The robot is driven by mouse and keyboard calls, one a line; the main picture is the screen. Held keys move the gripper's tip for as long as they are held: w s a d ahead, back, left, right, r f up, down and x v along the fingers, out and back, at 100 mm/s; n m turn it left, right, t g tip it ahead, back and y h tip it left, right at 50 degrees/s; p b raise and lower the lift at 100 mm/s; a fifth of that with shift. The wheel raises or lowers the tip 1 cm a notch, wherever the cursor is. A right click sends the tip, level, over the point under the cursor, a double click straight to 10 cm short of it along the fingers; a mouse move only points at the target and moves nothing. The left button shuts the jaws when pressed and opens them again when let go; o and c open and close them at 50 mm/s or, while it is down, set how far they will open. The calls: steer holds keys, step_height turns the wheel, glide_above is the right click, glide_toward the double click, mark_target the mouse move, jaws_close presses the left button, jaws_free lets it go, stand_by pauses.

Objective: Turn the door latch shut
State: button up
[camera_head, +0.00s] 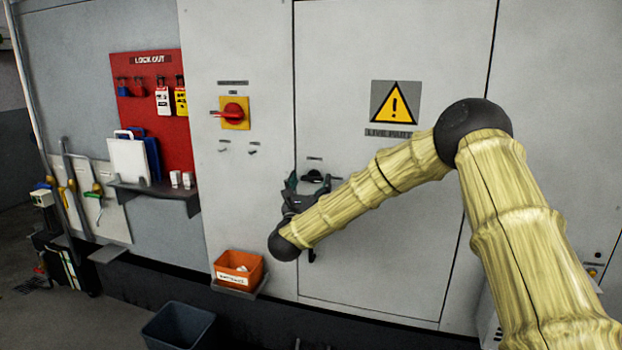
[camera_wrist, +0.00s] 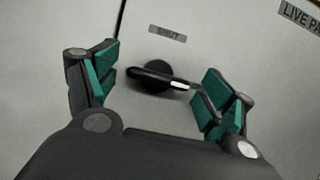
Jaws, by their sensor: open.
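The door latch (camera_wrist: 155,74) is a black handle on a round hub on the pale cabinet door (camera_head: 390,220). In the wrist view its bar lies nearly level, slightly tilted down to the right, with a light mark near its right end. My gripper (camera_wrist: 160,76) is open, with teal pads on either side of the latch. The bar's right end is close to the right finger; I cannot tell if they touch. In the head view my gripper (camera_head: 306,187) is at the door's left edge and, with my arm, hides much of the latch.
A small label (camera_wrist: 168,34) above the latch seems to read SHUT. A red rotary switch (camera_head: 233,111) on a yellow plate is up and left. An orange bin (camera_head: 239,268) sits on a ledge below left, above a dark floor bin (camera_head: 180,325). A warning sign (camera_head: 395,102) is on the door.

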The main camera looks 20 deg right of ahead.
steer(key=shift+w+d+r, duration=0.1)
steer(key=shift+w+d, duration=0.05)
steer(key=c, duration=1)
